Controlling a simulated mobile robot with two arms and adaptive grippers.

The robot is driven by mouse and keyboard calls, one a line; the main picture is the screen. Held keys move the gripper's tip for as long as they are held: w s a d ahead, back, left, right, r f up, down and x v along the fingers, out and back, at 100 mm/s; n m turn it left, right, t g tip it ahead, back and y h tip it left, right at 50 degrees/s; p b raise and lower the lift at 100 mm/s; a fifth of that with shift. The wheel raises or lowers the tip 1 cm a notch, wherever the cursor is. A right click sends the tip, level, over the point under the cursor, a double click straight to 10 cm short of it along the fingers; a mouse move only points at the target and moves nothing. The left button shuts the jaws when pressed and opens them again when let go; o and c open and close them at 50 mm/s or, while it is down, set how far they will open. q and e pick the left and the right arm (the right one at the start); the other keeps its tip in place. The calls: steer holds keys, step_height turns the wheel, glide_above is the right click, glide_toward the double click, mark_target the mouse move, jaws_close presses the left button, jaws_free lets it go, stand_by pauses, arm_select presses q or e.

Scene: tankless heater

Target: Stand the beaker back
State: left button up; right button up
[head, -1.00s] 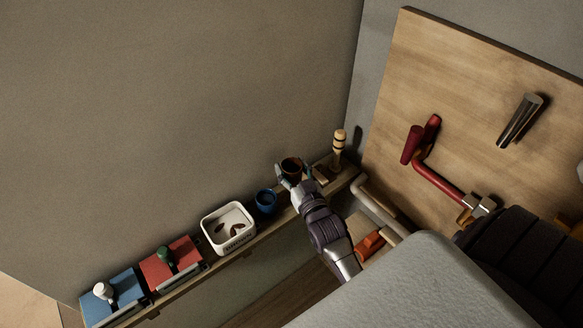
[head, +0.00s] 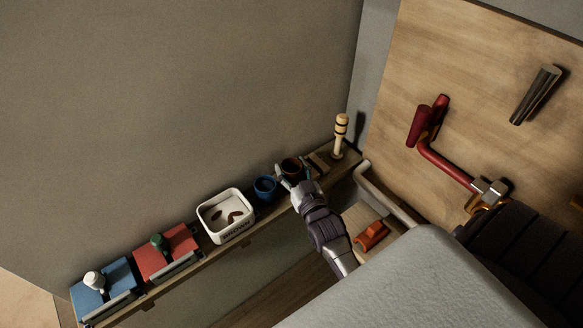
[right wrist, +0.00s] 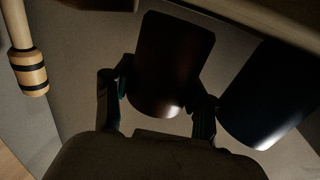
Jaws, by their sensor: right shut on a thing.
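The beaker is probably the dark brown cup (head: 291,166) at the right part of the long wall shelf (head: 255,229). My right gripper (head: 290,176) is shut on it, with a finger on each side. Its open mouth faces up in the head view, and it looks about upright. In the right wrist view the cup (right wrist: 172,60) sits between the two fingers (right wrist: 162,88). I cannot tell whether its base touches the shelf. My left gripper is not in view.
A blue cup (head: 264,187) stands close to the left of the held cup. A small wooden block (head: 318,162) and a banded wooden peg (head: 340,137) stand to its right. A white bin (head: 225,217), a red box (head: 167,255) and a blue box (head: 104,288) line the shelf.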

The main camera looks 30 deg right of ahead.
steer(key=shift+f+b, duration=0.35)
steer(key=shift+f, duration=0.15)
steer(key=o, duration=1.5)
steer(key=shift+c, duration=0.2)
steer(key=s+a, duration=0.2)
steer(key=s, duration=1)
steer(key=shift+w+a, duration=0.1)
